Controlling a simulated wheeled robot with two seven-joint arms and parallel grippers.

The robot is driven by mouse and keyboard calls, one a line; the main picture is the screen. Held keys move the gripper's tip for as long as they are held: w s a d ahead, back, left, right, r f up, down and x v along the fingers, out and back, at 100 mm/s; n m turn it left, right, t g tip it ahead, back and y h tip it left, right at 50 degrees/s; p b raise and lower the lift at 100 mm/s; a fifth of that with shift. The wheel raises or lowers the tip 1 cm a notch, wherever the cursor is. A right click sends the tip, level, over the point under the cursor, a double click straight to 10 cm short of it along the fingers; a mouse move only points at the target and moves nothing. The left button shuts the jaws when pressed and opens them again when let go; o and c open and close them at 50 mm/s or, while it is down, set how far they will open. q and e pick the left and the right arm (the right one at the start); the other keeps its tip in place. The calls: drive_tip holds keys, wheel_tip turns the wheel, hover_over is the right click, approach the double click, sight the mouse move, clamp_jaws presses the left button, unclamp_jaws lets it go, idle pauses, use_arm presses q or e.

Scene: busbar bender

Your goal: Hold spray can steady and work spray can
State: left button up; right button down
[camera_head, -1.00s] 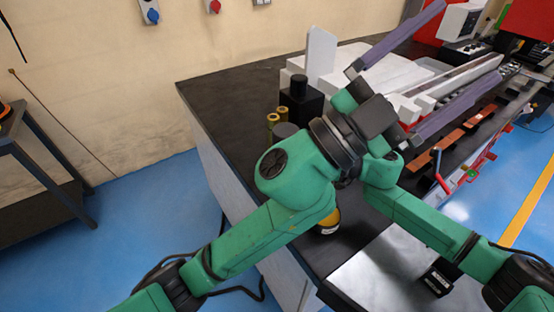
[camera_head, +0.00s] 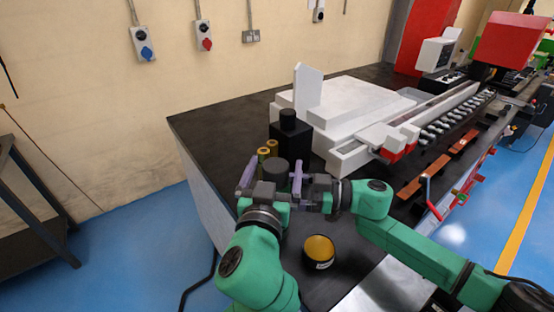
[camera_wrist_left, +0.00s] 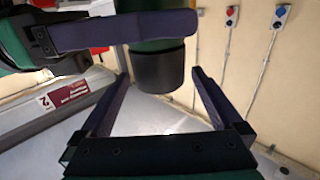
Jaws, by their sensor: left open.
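The spray can (camera_head: 275,171) appears to be the dark-topped cylinder near the table's left edge. In the left wrist view, it (camera_wrist_left: 160,70) has a black end and green body, lying between and beyond my left fingertips. My left gripper (camera_head: 272,174) is open, one finger on either side of the can; contact is not clear. The left fingers (camera_wrist_left: 160,76) also show in the wrist view with a gap. My right gripper (camera_head: 298,192) comes in from the right close to the can. One right finger (camera_wrist_left: 125,30) crosses beside it; its opening is hidden.
Two brass cylinders (camera_head: 267,151) and a black bottle (camera_head: 288,128) stand just behind the can. A yellow-topped tin (camera_head: 319,250) stands in front, between my arms. The white bending machine (camera_head: 350,105) occupies the table to the right. The dark table (camera_head: 215,125) is bare at back left.

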sight(277, 158)
use_arm(q)
drive_tip(key=w, duration=0.4)
drive_tip(key=shift+w+d, duration=0.1)
drive_tip(key=shift+d, duration=0.2)
drive_tip(key=c, duration=1.5)
drive_tip(key=shift+r, duration=0.1)
drive_tip(key=shift+r, duration=1)
